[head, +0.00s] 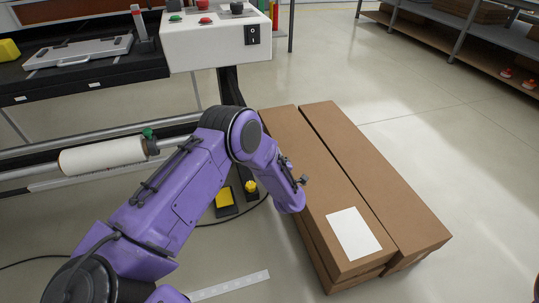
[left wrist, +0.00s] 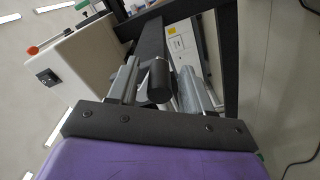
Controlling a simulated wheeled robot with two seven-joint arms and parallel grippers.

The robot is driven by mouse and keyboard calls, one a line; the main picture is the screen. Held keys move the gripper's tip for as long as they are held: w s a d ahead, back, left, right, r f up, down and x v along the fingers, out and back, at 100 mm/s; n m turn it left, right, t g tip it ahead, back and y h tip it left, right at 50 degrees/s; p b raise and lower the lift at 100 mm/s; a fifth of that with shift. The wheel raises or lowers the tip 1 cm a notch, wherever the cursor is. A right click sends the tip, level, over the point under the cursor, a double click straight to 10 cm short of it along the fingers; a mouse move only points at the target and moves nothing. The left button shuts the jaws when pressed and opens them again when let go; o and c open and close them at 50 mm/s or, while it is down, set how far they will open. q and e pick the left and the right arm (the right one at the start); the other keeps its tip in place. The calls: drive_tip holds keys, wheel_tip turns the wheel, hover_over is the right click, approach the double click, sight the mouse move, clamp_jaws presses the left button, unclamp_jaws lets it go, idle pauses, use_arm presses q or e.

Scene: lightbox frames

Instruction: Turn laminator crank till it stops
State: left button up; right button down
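The laminator's white control box (head: 200,47) stands at the top of the head view, with a white roll (head: 100,156) on a bar below left. In the left wrist view, my left gripper (left wrist: 165,85) has its two grey fingers apart. A black cylindrical handle (left wrist: 158,82), apparently the crank's grip, shows between them with gaps on both sides; I cannot tell whether it lies fully within the fingers' reach. The rest of the crank is not clear. In the head view my purple left arm hides the gripper and crank. My right gripper is not in view.
Long cardboard boxes (head: 345,190) lie on the floor right of my left arm. A yellow foot pedal (head: 224,197) and a cable are on the floor behind the arm. A dark post (left wrist: 150,42) stands close beyond the fingers.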

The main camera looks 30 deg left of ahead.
use_arm(q)
drive_tip(key=shift+d, duration=0.1)
drive_tip(key=p+v, duration=0.1)
drive_tip(key=v, duration=0.9)
drive_tip(key=shift+s, duration=0.15)
drive_tip(key=shift+d, duration=0.1)
